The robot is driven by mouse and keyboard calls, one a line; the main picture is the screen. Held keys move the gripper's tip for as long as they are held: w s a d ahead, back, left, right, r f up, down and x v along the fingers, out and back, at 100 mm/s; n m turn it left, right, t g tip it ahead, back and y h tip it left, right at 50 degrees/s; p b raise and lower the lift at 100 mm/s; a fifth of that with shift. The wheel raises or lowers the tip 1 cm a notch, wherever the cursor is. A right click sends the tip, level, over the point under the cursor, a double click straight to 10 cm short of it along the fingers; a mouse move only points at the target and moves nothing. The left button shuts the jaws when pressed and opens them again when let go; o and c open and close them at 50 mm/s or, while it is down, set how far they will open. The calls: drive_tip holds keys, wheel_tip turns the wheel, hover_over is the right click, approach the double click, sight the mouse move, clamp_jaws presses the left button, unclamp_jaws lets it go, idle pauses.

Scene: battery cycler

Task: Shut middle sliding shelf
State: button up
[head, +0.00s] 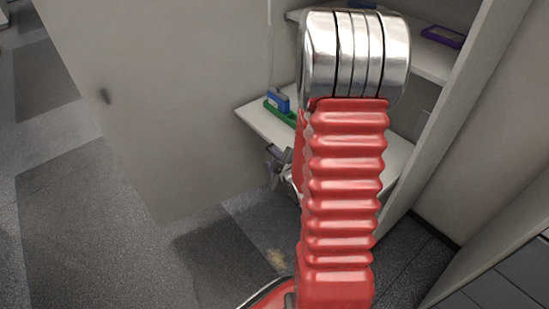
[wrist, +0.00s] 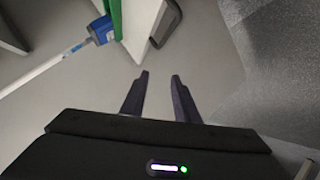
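The middle sliding shelf (head: 262,122) is a white board sticking out of the cabinet in the head view, past the shelf above. A blue object and a green tray (head: 284,115) sit on it; my arm hides its middle. In the wrist view the likely shelf edge (wrist: 143,28) shows at the top, with the green tray (wrist: 115,18) and blue object (wrist: 101,31) beside it. My gripper (wrist: 160,76) is empty, its two dark fingers apart, and no contact with the shelf shows. In the head view my gripper (head: 277,163) is partly hidden, below the shelf's front edge.
A large pale cabinet door (head: 165,95) stands open at the left, with a small dark handle (head: 105,96). An upper shelf (head: 425,62) carries a purple tray (head: 443,36). The cabinet's side wall (head: 445,110) is at the right. Grey floor (head: 70,230) is clear at lower left.

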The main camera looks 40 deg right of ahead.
drive_tip(key=s+d+f+t+h, duration=0.1)
drive_tip(key=s+d+f+t, duration=0.1)
drive_tip(key=s+f, duration=0.4)
drive_tip(key=shift+s+d+f+n+t, duration=0.2)
drive_tip(key=shift+d+n+t, duration=0.2)
drive_tip(key=shift+t, duration=0.2)
